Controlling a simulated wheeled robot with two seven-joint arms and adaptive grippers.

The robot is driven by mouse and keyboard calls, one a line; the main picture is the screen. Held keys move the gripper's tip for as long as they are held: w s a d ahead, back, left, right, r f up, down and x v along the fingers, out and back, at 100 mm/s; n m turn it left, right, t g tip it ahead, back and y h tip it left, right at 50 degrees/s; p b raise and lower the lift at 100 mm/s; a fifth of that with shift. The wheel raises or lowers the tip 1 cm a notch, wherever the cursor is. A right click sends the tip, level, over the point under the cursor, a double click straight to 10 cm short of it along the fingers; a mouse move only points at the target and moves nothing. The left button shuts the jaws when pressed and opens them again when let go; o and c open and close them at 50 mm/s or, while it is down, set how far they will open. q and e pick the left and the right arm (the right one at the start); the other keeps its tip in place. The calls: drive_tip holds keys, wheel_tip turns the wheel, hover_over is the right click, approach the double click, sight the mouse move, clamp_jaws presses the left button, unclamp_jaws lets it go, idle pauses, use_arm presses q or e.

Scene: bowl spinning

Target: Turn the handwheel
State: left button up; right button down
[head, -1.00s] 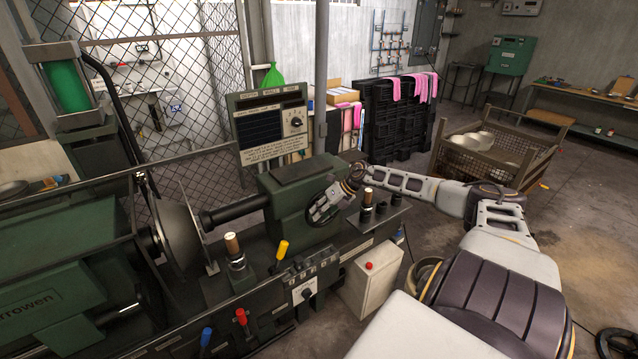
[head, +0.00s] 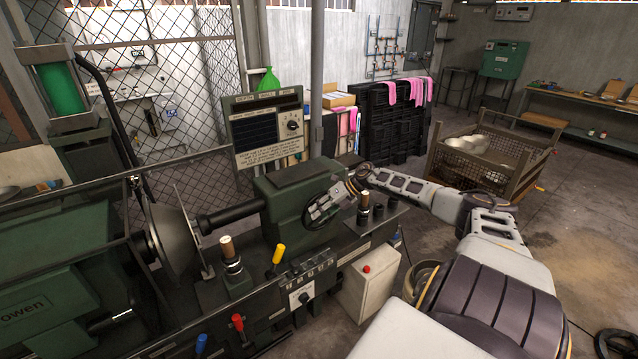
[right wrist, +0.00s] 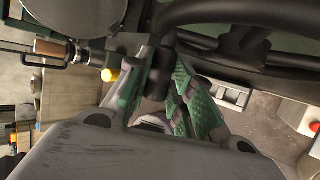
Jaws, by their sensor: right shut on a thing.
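The handwheel (head: 310,221) is a dark wheel on the right end of the green tailstock (head: 287,190) of the spinning lathe. My right gripper (head: 341,197) is at the upper right part of the wheel. In the right wrist view, the wheel's thick dark rim (right wrist: 240,13) curves across the top. There my right gripper (right wrist: 155,92) has its green-padded fingers on either side of a black handle (right wrist: 158,72) and is shut on it. The fingers partly hide the handle. My left gripper is not in view.
A yellow-topped lever (head: 278,254) and a wooden-handled post (head: 230,254) stand left of the wheel. Dark posts (head: 364,205) stand close to its right. A pale box with a red button (head: 367,290) stands below. A wire crate (head: 490,160) is farther off on the floor.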

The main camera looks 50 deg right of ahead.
drive_tip(key=c, duration=1.3)
unclamp_jaws()
drive_tip(key=shift+d, duration=0.1)
drive_tip(key=shift+o, duration=0.2)
drive_tip(key=shift+s+r, duration=0.1)
drive_tip(key=v, duration=1.1)
drive_tip(key=shift+d+r, duration=0.25)
drive_tip(key=shift+r, duration=0.05)
drive_tip(key=shift+s, duration=0.1)
